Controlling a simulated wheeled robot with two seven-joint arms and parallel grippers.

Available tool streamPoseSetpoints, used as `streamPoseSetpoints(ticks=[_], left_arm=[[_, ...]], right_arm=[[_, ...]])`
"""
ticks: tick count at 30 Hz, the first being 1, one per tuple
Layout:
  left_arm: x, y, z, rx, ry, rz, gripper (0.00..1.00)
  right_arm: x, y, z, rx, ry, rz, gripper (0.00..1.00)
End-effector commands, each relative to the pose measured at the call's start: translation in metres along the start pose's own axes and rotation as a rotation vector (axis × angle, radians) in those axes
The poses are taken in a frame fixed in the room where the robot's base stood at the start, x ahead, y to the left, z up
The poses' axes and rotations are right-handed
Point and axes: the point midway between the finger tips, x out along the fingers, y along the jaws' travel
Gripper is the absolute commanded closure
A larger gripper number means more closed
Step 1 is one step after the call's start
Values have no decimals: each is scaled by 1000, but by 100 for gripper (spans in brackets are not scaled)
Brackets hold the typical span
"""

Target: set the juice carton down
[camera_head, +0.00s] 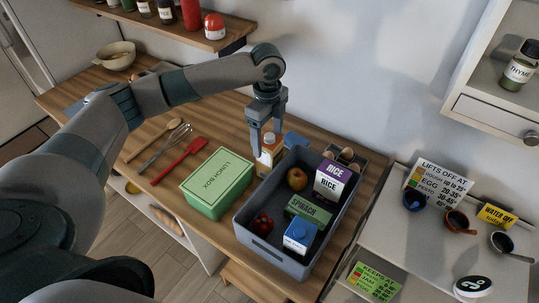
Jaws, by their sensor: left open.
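My right gripper is not in view.
The grey crate (243,235) holds a rice box, a spinach box, a blue-and-white carton and produce. The green lunch box (218,183) stands close left. A red spatula (180,160) and other utensils lie farther left. A shelf (190,35) hangs above.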

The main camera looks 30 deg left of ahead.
Motion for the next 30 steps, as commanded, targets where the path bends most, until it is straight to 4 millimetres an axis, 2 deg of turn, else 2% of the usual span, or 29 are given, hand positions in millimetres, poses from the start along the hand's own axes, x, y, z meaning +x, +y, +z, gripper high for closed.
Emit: streamPoseSetpoints(ticks=[15, 23, 27, 30], left_arm=[[6, -1, -1, -1, 2, 1, 30], [30, -3, -5, 0, 0, 3, 30], [48, -3, -4, -1, 1, 2, 30], [53, -3, -4, 0, 0, 0, 30]], right_arm=[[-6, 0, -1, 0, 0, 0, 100], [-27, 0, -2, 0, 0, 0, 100], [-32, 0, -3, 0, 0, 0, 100], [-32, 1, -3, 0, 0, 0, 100]])
